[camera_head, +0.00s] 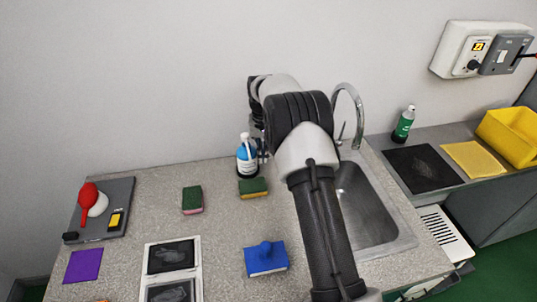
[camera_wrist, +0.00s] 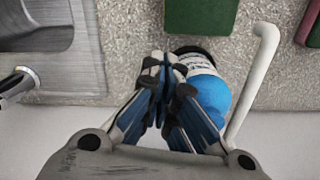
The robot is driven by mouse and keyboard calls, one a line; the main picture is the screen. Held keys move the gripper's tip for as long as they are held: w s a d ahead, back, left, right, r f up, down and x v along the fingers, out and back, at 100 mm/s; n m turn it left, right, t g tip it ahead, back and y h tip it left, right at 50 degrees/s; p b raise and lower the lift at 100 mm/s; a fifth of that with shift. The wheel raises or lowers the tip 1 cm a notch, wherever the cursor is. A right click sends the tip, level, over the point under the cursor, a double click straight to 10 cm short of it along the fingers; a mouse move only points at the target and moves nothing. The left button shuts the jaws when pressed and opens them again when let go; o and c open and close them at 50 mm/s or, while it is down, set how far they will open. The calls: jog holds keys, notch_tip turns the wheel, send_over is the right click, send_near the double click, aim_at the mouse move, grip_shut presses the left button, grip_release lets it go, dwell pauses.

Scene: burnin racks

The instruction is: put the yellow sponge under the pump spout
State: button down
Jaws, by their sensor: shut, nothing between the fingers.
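The sponge with a green top and yellow lower layer (camera_head: 253,188) lies flat on the counter just in front of the pump bottle; its green face shows at the top of the wrist view (camera_wrist: 200,14). The blue and white pump bottle (camera_head: 246,160) stands upright near the wall. Its white spout (camera_wrist: 257,75) crosses the wrist view right of the bottle and reaches toward the sponge side. Whether the spout overhangs the sponge I cannot tell. My gripper (camera_wrist: 170,62) is shut and empty, close beside the bottle; in the head view it is mostly hidden by my arm.
A green and pink sponge (camera_head: 192,200) lies to the left. A blue block with a knob (camera_head: 265,258) lies nearer the front. The sink (camera_head: 367,215) with its curved tap (camera_head: 350,95) is on the right. Bare counter lies between the sponges and the blue block.

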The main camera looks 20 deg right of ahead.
notch_tip(320, 180, down, 7)
jog(key=shift+f+b, duration=0.2)
jog(key=shift+b, duration=0.65)
